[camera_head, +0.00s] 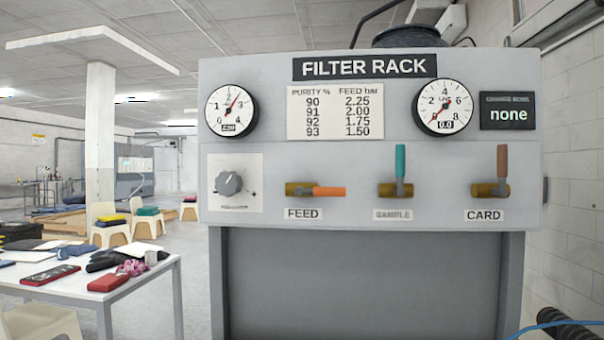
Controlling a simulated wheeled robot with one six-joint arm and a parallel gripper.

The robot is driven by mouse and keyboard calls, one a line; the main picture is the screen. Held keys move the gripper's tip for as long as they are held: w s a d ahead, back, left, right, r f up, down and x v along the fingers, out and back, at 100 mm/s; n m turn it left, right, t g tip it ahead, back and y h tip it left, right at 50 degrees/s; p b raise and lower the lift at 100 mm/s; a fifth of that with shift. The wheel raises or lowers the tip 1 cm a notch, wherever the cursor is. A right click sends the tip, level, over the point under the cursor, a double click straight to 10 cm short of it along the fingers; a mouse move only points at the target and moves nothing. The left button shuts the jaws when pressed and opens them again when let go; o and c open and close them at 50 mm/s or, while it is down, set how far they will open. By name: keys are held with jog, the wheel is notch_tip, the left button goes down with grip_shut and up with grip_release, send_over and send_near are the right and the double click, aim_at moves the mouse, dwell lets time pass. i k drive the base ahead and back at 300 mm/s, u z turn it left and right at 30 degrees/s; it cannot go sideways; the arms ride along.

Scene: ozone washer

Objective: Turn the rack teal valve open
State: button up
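The teal valve handle (400,161) is on the filter rack panel (270,170) in the head view. It stands upright above its brass body (396,190), over a label that seems to read SAMPLE. To its left, the orange FEED valve handle (329,191) lies horizontal, pointing right. To its right, the brown CARD valve handle (502,162) stands upright. Nothing touches the teal handle. My gripper is not in this view.
A round grey knob (229,184) sits at the panel's left. Left gauge (232,108) and right gauge (445,106) are above, with a display reading "none" (507,112). A cluttered white table (150,275) stands at the lower left. The space before the panel looks clear.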

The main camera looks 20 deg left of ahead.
aim_at(400, 168)
jog(key=u, duration=0.05)
jog(key=k, duration=1.3)
jog(key=u, duration=0.15)
jog(key=i, duration=0.65)
jog(key=u, duration=1)
jog(key=i, duration=0.65)
jog(key=u, duration=0.1)
